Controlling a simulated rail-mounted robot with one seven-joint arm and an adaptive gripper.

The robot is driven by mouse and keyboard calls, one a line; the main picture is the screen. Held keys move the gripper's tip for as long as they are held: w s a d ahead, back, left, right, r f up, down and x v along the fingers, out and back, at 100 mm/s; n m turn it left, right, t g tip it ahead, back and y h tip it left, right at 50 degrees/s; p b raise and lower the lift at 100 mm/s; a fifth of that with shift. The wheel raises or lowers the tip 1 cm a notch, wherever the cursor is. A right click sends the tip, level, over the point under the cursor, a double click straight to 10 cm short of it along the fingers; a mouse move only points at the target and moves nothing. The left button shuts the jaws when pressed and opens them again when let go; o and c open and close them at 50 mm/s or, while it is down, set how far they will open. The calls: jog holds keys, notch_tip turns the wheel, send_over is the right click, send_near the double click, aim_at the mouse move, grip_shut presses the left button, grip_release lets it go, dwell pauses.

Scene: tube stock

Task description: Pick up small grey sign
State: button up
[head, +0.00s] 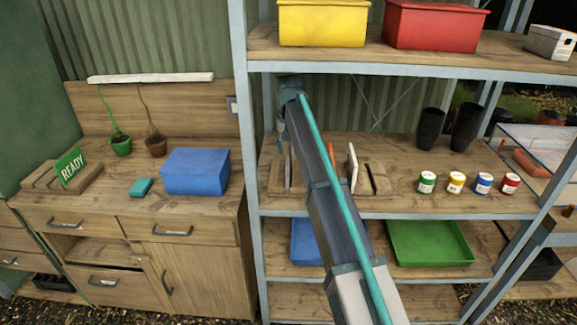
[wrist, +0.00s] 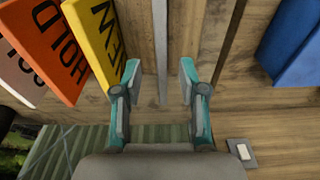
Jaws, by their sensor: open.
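A thin grey sign (wrist: 161,45) stands edge-on in the wrist view, upright in a slot of a wooden rack. In the head view a thin grey upright edge (head: 288,168) in the rack on the middle shelf appears to be the same sign. My gripper (wrist: 159,72) is open and empty, with one teal fingertip on each side of the grey edge in the wrist view. I cannot tell whether the fingertips are level with the sign or touch it.
A yellow sign (wrist: 97,40), an orange sign (wrist: 45,45) and a white sign (wrist: 18,75) stand left of the grey one in the wrist view. An empty-looking slot (wrist: 228,40) lies to its right. A shelf post (head: 243,150) stands left of the rack.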

aim_at(288, 153)
jog(key=shift+w+a+f+p, duration=0.15)
jog(key=shift+f+p, duration=0.1)
jog(key=shift+f, duration=0.5)
jog(key=shift+w+d+f+p, duration=0.1)
jog(key=shift+f+p, duration=0.15)
jog(key=shift+f, duration=0.5)
jog(key=shift+w+a+f+p, duration=0.15)
jog(key=shift+f+p, duration=0.1)
jog(key=shift+f, duration=0.5)
jog(key=shift+d, duration=0.1)
grip_shut()
